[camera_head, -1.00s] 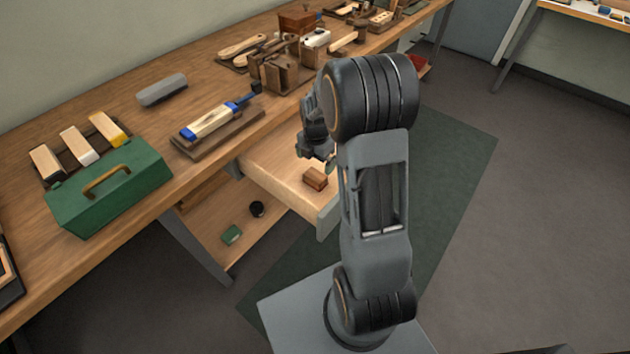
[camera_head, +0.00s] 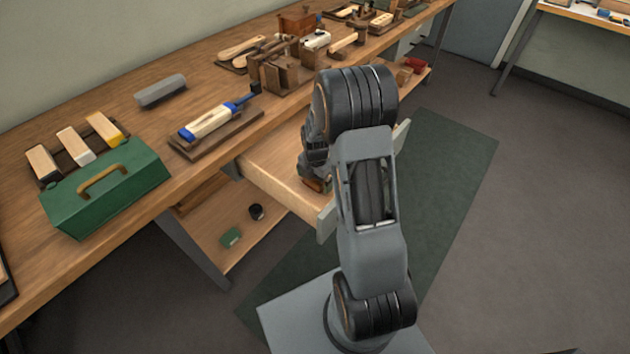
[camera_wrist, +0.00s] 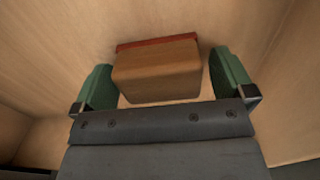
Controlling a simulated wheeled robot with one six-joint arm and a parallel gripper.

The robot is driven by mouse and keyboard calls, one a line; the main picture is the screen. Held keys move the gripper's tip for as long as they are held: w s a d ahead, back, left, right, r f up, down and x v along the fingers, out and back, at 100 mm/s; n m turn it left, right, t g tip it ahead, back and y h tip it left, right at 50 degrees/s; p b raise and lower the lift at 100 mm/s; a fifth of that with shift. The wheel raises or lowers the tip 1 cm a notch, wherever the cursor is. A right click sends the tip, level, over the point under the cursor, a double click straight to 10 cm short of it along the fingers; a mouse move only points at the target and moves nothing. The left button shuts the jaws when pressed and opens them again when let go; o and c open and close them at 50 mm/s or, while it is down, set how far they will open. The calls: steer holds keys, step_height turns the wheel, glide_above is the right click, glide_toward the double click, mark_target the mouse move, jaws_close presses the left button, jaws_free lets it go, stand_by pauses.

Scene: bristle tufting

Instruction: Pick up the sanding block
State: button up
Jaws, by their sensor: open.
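The sanding block (camera_wrist: 158,75) is a brown wooden block with a reddish strip along its far edge. It lies on the floor of the open drawer (camera_head: 268,163). In the wrist view it sits between the two green fingers of my gripper (camera_wrist: 162,88). The fingers stand apart, with a small gap showing on each side of the block. In the head view the block (camera_head: 316,185) is mostly hidden by my arm, with only a corner showing below my wrist.
The drawer walls stand close around my gripper. The workbench above holds a green toolbox (camera_head: 115,195), a brush on a wooden board (camera_head: 215,136), a grey case (camera_head: 161,91) and wooden tools. A lower shelf (camera_head: 215,220) holds small items.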

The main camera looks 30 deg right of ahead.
steer(key=c, duration=0.9)
steer(key=shift+r, duration=0.15)
step_height(320, 180, up, 10)
steer(key=shift+f+p, duration=0.1)
steer(key=shift+p, duration=0.85)
